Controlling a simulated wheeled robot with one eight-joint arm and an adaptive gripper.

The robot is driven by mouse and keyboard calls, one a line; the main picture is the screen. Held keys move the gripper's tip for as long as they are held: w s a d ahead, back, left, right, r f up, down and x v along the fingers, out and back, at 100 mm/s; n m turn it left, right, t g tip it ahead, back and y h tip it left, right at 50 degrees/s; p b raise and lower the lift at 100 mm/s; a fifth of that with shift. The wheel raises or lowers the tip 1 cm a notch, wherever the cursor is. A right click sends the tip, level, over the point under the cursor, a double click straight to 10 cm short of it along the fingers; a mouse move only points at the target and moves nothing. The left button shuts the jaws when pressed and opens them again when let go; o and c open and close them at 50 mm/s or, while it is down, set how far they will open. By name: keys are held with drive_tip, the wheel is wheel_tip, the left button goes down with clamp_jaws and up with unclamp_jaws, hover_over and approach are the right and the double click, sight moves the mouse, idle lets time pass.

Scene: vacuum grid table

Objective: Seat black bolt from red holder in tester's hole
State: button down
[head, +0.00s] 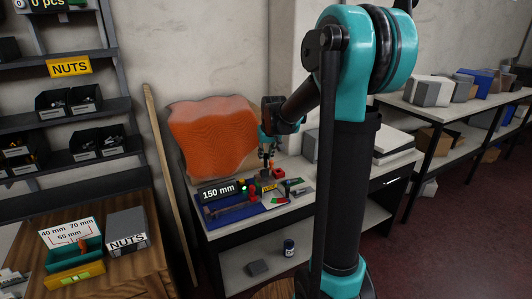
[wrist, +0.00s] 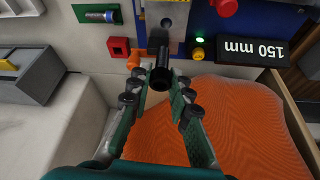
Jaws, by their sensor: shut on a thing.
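My gripper (wrist: 160,82) is shut on a black bolt (wrist: 159,50), which stands out past the fingertips toward the tester in the wrist view. In the head view my gripper (head: 267,150) is above the back of the table. The red holder (wrist: 119,47), a small block with a dark square opening, is left of the bolt; it also shows in the head view (head: 279,172). The tester has a pale metal plate (wrist: 166,14) just beyond the bolt's end. The tester's hole cannot be made out, and whether the bolt touches the plate cannot be told.
A 150 mm display (wrist: 264,50), a green light (wrist: 200,40) and a yellow button (wrist: 198,54) are right of the bolt. A red knob (wrist: 224,7) is near the top. An orange wavy panel (head: 213,138) stands behind the table.

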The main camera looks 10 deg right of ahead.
sight(266, 165)
drive_tip(key=shift+f, duration=0.15)
drive_tip(key=shift+f, duration=2.75)
drive_tip(key=shift+f, duration=2.1)
drive_tip(key=shift+r, duration=0.1)
drive_tip(key=shift+r, duration=1.7)
drive_tip(key=shift+f, duration=1.15)
